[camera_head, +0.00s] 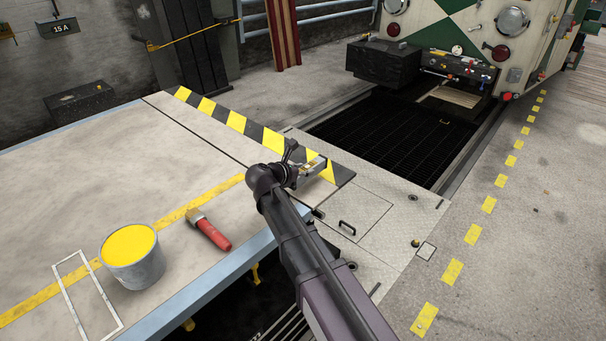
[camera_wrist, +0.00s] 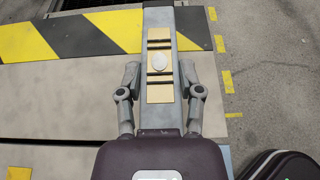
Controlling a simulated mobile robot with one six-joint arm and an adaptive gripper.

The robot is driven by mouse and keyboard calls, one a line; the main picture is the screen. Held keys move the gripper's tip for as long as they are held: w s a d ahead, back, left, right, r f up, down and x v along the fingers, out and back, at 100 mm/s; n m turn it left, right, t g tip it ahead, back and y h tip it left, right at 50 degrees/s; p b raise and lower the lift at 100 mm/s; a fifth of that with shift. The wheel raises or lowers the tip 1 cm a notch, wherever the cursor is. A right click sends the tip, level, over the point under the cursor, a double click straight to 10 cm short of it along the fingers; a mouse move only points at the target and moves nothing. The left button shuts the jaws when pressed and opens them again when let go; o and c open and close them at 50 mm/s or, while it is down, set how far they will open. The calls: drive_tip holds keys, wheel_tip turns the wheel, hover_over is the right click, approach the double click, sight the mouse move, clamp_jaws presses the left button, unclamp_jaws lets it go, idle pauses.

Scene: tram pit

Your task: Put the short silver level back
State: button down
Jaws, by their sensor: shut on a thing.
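The short silver level (camera_wrist: 159,120) is a grey metal bar with a tan panel and a round white spot in the wrist view. My gripper (camera_wrist: 160,78) has one finger on each side of it and is shut on it. In the head view the level (camera_head: 316,166) sticks out from my gripper (camera_head: 301,171) over the striped table edge. I cannot tell how high it is above the surface. A white outlined rectangle (camera_head: 57,276) is marked on the table at the lower left and is empty.
A bucket of yellow paint (camera_head: 133,262) stands beside the outline. A brush with a red handle (camera_head: 214,235) lies right of the bucket. The table (camera_head: 130,170) is otherwise mostly clear. An open grated pit (camera_head: 400,130) and a tram (camera_head: 480,30) lie beyond.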

sight(304, 168)
drive_tip(key=shift+w, duration=0.15)
drive_tip(key=shift+w, duration=0.25)
drive_tip(key=shift+w+a+f, duration=0.1)
drive_tip(key=shift+w, duration=0.5)
drive_tip(key=shift+w+a+f, duration=0.1)
drive_tip(key=shift+w, duration=0.5)
drive_tip(key=shift+s+d+f+b, duration=0.1)
drive_tip(key=shift+s+f+b, duration=0.15)
drive_tip(key=shift+f+b, duration=1.25)
drive_tip(key=shift+b, duration=0.2)
drive_tip(key=shift+f, duration=0.15)
drive_tip(key=shift+c, duration=1.3)
unclamp_jaws()
